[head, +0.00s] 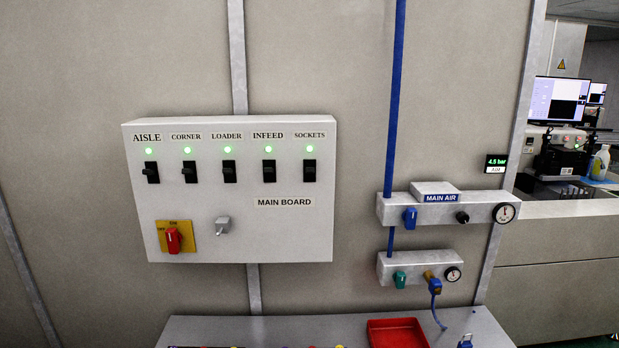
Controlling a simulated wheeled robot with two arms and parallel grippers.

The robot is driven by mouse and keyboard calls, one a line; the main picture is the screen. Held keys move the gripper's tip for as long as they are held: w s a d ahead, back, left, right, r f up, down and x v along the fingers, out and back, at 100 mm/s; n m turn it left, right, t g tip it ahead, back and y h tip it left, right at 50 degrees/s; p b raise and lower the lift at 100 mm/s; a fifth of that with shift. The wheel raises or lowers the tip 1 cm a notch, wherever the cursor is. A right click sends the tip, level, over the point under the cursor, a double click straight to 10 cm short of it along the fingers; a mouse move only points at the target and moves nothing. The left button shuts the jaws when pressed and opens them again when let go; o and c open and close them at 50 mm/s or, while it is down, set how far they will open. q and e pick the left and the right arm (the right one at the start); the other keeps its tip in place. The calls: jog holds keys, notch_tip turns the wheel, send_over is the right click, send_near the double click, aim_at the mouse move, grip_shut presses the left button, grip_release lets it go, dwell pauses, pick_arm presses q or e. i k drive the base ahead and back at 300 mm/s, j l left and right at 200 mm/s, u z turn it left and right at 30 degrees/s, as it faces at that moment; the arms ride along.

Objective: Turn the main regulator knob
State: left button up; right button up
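The grey MAIN AIR block (390,209) is mounted on the wall at right. A small black round knob (462,217), which looks like the main regulator knob, sits on its front between the MAIN AIR label and a round white gauge (504,213). A blue valve handle (410,218) is at the left of the block. A small display (496,164) above it reads 4.5 bar. The gauge needle is too small to read. Neither of my grippers is in view, and nothing touches the knob.
A lower block (414,266) has a teal handle (400,279), a gauge and a blue hose. The MAIN BOARD panel (292,230) with switches and green lights is at left. A bench (240,328) with a red tray (397,321) is below. Space before the knob looks clear.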

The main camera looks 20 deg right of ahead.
aim_at(462, 217)
jog(key=z, duration=1.2)
